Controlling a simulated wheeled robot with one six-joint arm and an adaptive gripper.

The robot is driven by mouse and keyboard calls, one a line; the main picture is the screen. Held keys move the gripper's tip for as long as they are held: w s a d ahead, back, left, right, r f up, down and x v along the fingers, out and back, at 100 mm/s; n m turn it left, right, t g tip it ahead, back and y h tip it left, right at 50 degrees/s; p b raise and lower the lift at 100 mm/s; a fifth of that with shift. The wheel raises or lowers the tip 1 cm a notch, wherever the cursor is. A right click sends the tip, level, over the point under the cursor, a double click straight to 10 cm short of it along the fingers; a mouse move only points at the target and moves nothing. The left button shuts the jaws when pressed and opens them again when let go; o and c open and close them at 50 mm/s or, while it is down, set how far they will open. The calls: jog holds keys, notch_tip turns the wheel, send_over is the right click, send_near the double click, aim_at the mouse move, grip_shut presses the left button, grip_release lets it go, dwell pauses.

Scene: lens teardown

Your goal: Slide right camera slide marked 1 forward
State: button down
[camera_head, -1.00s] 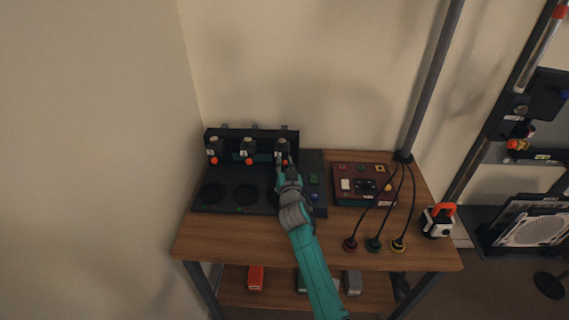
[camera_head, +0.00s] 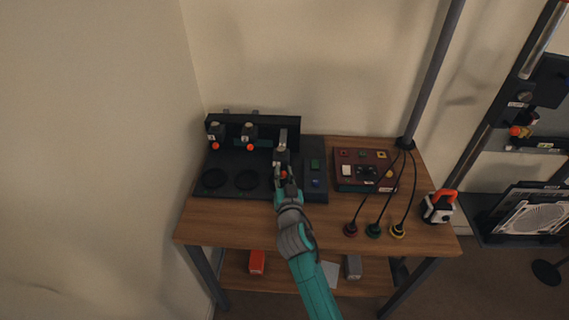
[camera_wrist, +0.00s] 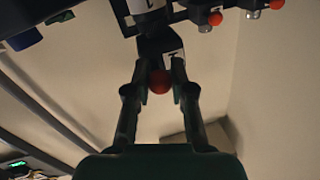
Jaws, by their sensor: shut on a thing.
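The right camera slide (camera_head: 281,158) is a grey and dark block on the black rig, extended toward the front edge, out of line with the other two. In the wrist view its dark body (camera_wrist: 158,44) carries a white label, with a red-orange knob (camera_wrist: 160,82) below. My gripper (camera_head: 284,181) is at the slide's front; its two fingers (camera_wrist: 160,90) are closed around the knob in the wrist view. The left slide (camera_head: 215,134) and middle slide (camera_head: 249,135), each with an orange knob, stand back by the rear bar.
The black rig base (camera_head: 228,165) has round dark pads. To its right are a panel with green and blue buttons (camera_head: 315,170) and a maroon control box (camera_head: 364,168). Cables with coloured plugs (camera_head: 373,230) and an orange-handled device (camera_head: 440,205) lie further right. The wooden table's (camera_head: 215,224) front is clear.

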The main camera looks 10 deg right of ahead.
jog(key=shift+s+a+f, duration=0.1)
jog(key=shift+s+f, duration=0.05)
jog(key=shift+s, duration=0.05)
jog(key=c, duration=1)
grip_release()
jog(key=shift+s, duration=0.1)
jog(key=s, duration=0.4)
jog(key=s+a, duration=0.1)
jog(key=s, duration=0.7)
jog(key=shift+a, duration=0.2)
